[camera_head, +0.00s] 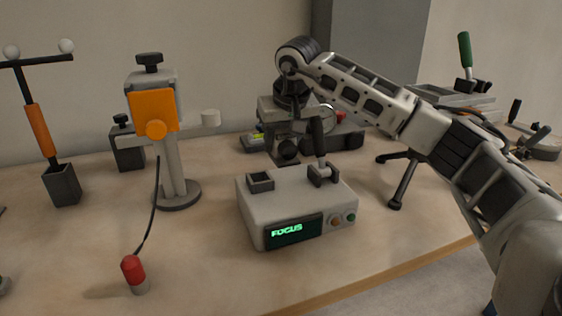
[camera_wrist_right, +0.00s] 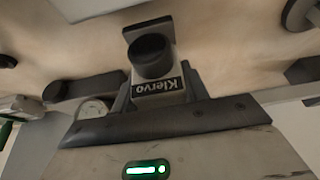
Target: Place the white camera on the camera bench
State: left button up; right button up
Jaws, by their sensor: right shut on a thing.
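My right gripper (camera_head: 285,125) hangs down from its wrist at the middle back of the table. It is shut on a small pale body with a black round front and a "Klervo" label, which looks like the white camera (camera_wrist_right: 172,88). In the head view, the black round part (camera_head: 287,150) shows low at the gripper. The grey-white box with a green FOCUS display (camera_head: 252,212) stands in front of the gripper. It has a dark square pad and a black-handled clamp on top, and appears to be the camera bench. My left gripper is not in view.
An orange-headed stand (camera_head: 168,160) and a red-capped corded piece (camera_head: 133,272) are left of the box. An orange-handled tool (camera_head: 40,130) stands farther left. A grey fixture with a green handle (camera_head: 465,55) is at back right. The front-left tabletop is mostly clear.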

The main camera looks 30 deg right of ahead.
aim_at(283, 153)
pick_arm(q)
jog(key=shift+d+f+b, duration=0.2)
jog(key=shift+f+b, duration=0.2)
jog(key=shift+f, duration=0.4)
pick_arm(e)
jog(key=shift+f, duration=1.8)
jog(key=shift+f, duration=0.15)
jog(key=o, duration=1.3)
jog(key=shift+r, duration=0.4)
jog(key=p+v, duration=0.2)
jog(key=v, duration=0.9)
jog(key=shift+s+a, duration=0.1)
jog(key=shift+s, duration=0.1)
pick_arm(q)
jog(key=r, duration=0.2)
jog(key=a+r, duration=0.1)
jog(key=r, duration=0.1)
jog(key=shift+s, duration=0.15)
pick_arm(e)
jog(key=shift+r, duration=0.2)
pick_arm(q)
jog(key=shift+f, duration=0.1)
